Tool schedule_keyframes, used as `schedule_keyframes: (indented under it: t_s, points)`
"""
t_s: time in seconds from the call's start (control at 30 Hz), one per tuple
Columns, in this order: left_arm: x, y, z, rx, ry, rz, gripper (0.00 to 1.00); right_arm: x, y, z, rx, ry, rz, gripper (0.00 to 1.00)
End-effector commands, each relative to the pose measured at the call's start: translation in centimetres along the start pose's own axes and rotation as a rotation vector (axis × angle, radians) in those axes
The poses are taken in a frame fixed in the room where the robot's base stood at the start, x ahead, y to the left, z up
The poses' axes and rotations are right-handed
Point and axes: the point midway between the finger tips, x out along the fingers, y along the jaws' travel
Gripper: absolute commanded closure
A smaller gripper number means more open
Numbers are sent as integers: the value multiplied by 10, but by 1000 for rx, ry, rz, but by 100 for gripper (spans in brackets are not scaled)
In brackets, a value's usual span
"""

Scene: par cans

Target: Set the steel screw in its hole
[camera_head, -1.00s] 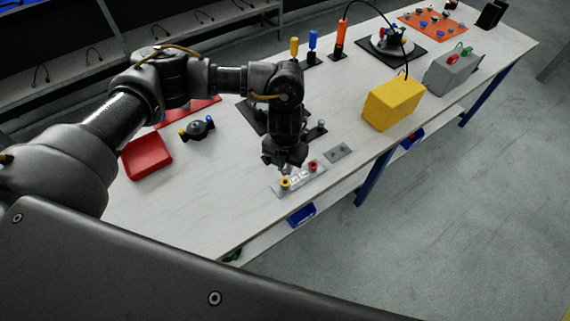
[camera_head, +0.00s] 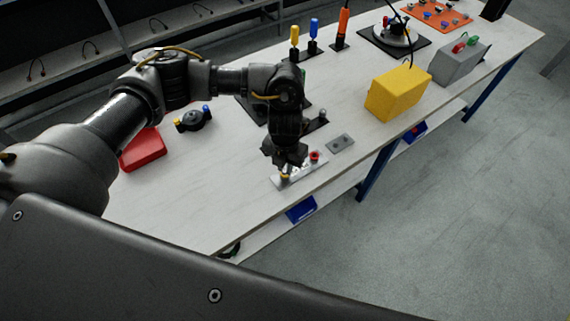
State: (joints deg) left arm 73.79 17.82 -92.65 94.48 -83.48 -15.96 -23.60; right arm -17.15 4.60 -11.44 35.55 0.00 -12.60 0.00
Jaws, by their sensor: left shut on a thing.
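A light grey plate (camera_head: 306,175) lies near the front edge of the table. A yellow-topped screw (camera_head: 285,177) stands at its left end and a red-topped screw (camera_head: 314,156) at its right end. My left gripper (camera_head: 288,166) points down just over the plate, between these two screws. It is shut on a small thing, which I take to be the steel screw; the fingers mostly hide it. The hole under the gripper is hidden, so I cannot tell whether the screw touches it. My right gripper is out of view.
A small grey plate with two dark spots (camera_head: 340,143) lies to the right. A yellow box (camera_head: 398,93) and a grey box (camera_head: 459,62) stand further right. The front table strip is clear.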

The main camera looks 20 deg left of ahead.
Motion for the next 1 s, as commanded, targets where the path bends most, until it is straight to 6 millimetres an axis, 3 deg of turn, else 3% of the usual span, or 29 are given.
schedule_keyframes:
  t_s: [0.9,0.93,1.0]
  points:
    - [2,0,2,0,0,0,99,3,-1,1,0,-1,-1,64]
    - [2,0,2,0,0,0,83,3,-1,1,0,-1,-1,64]
    - [2,0,2,0,0,0,77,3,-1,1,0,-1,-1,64]
